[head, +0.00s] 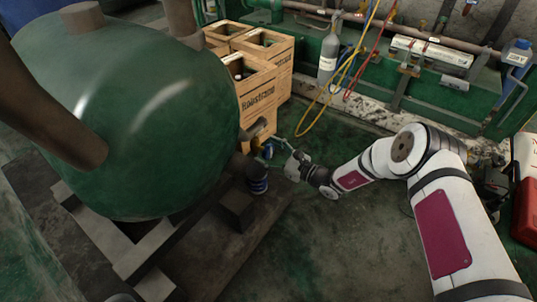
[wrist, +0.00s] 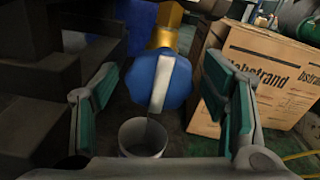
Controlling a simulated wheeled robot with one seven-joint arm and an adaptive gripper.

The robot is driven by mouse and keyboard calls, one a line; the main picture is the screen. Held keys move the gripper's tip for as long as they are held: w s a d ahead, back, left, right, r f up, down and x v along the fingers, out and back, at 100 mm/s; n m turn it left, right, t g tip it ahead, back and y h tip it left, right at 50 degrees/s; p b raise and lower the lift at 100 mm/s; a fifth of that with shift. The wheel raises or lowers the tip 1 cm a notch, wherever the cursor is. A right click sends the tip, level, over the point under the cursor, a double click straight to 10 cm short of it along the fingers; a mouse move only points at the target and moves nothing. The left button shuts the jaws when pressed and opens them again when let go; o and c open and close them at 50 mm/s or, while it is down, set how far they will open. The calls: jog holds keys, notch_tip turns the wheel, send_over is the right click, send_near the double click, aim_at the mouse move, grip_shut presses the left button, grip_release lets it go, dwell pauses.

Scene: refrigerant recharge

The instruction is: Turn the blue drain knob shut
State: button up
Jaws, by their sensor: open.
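The blue drain knob (wrist: 154,82) is a rounded blue disc with a pale bar across its face, on a brass fitting (wrist: 167,25). It also shows small in the head view (head: 267,150), low beside the green tank (head: 140,110). My gripper (wrist: 162,75) is open, with one green-padded finger to the left of the knob and one to the right. In the head view my gripper (head: 283,153) reaches in from the right.
A grey bucket (wrist: 143,138) stands below the knob. Wooden crates (head: 258,98) stand behind, one close to the right finger in the wrist view. A grey cylinder (head: 328,60) and yellow hose (head: 342,85) are at the back. The green floor right of the tank is partly clear.

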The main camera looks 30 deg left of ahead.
jog(key=shift+a, duration=0.1)
jog(key=c, duration=1.2)
jog(key=shift+o, duration=0.2)
jog(key=shift+m, duration=0.3)
jog(key=m, duration=0.3)
jog(key=shift+w+m, duration=0.1)
jog(key=shift+m, duration=0.2)
jog(key=m, duration=0.4)
jog(key=shift+m, duration=0.3)
jog(key=m, duration=0.9)
jog(key=shift+p, duration=0.3)
jog(key=shift+f, duration=0.1)
